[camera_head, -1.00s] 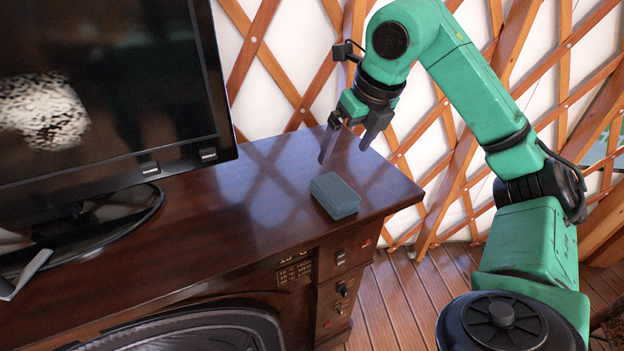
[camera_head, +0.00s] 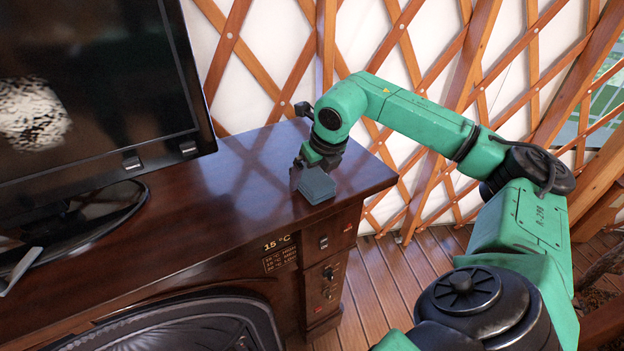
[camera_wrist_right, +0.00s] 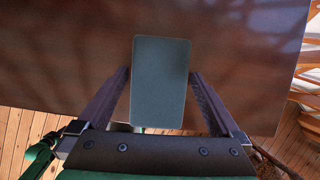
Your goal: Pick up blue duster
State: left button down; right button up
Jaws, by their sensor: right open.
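The blue duster (camera_head: 316,186) is a small blue-grey block near the right end of the dark wooden cabinet top. My right gripper (camera_head: 310,178) is down at it, pointing at the cabinet top, and partly merges with it in the head view. In the right wrist view the duster (camera_wrist_right: 160,82) stands between the two spread fingers of the right gripper (camera_wrist_right: 160,90), with a gap on each side. The gripper is open and not closed on it. The duster's near end reaches close to the palm in that view. My left gripper is not seen.
A dark television (camera_head: 95,90) stands on the left of the cabinet top (camera_head: 240,185). A grey metal piece (camera_head: 20,270) lies at the far left. The lattice wall (camera_head: 400,60) is close behind. The cabinet's right edge is near the duster, with plank floor (camera_head: 375,290) beyond.

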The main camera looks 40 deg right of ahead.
jog(key=shift+f+b, duration=0.3)
dwell(0.4)
jog(key=c, duration=1.2)
